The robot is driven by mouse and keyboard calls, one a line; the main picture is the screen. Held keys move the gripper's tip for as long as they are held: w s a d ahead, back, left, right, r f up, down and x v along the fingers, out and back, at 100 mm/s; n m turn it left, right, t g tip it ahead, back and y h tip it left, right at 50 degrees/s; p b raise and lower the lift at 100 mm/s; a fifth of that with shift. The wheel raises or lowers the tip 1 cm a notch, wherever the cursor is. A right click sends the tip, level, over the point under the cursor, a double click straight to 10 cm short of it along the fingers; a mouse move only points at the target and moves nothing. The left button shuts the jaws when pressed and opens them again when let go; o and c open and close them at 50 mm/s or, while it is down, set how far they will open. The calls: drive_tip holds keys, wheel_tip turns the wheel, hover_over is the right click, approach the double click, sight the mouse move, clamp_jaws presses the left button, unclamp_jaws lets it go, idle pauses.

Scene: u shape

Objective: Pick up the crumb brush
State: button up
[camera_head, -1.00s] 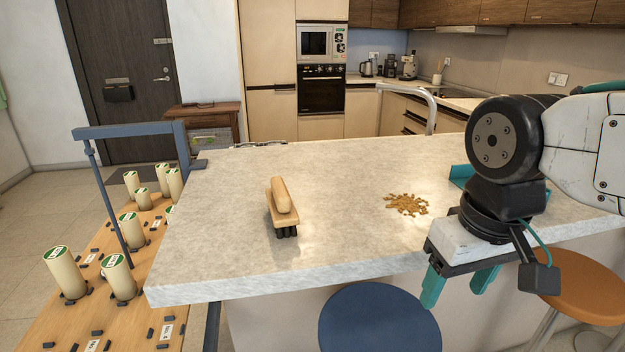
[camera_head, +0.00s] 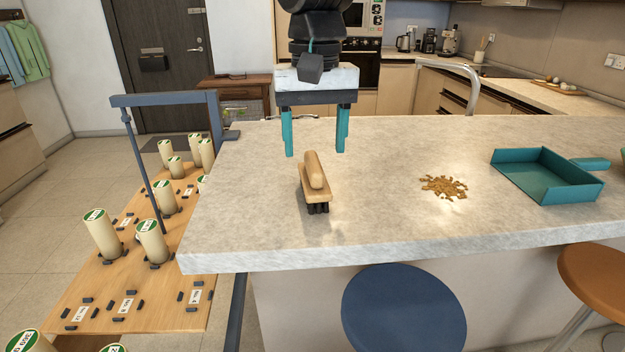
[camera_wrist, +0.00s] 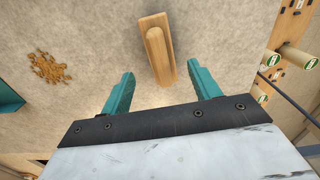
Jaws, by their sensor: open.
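The crumb brush (camera_head: 315,184) stands bristles down on the light stone counter (camera_head: 395,160), with a wooden block and handle on top and dark bristles below. In the wrist view the crumb brush (camera_wrist: 158,48) lies ahead of the fingers, its near end around the gap between their tips. My gripper (camera_head: 316,154) is open and empty, pointing down above the counter. In the head view its two teal fingers show above and behind the brush, one to each side. In the wrist view my gripper (camera_wrist: 168,78) shows both fingers spread apart, not touching the brush.
Brown crumbs (camera_head: 443,187) lie on the counter right of the brush. A teal dustpan (camera_head: 548,178) sits farther right. A blue-grey frame (camera_head: 165,100) and a wooden board with cylinders (camera_head: 130,270) stand left of the counter. A blue stool (camera_head: 403,310) is in front.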

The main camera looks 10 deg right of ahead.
sight(314, 160)
wheel_tip(314, 160, down, 6)
drive_tip(key=shift+s+a+r, duration=0.1)
drive_tip(key=shift+s+r, duration=0.05)
drive_tip(key=shift+r, duration=0.05)
drive_tip(key=c, duration=1.1)
